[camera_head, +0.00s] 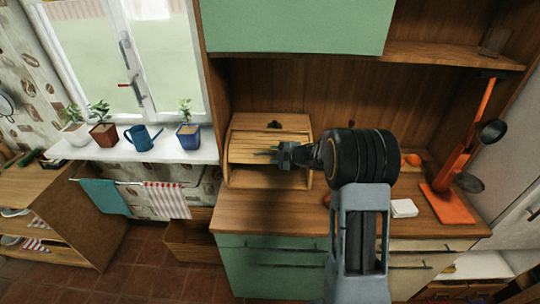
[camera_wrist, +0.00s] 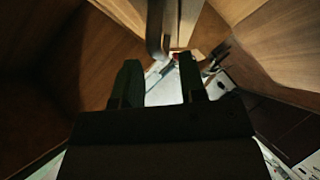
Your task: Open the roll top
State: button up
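The roll top is the slatted wooden front of a bread box (camera_head: 240,148) on the counter, below the wall cabinet. A small dark knob (camera_head: 273,125) shows near the top of the box. My gripper (camera_head: 268,153) reaches in from the right and is in front of the slats. Its two fingers are apart in the wrist view (camera_wrist: 161,85), with nothing clearly between them. Contact with the slats cannot be told. My gripper and its shadow cover part of the box's front. A grey bar (camera_wrist: 158,30) lies beyond the fingertips in the wrist view; I cannot tell what it is.
A wooden counter (camera_head: 270,217) carries the box. To the right are a white block (camera_head: 403,208) and an orange utensil stand (camera_head: 447,203). A green cabinet (camera_head: 297,25) hangs above.

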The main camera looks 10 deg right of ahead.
jog(key=v, duration=1)
jog(key=shift+b, duration=0.4)
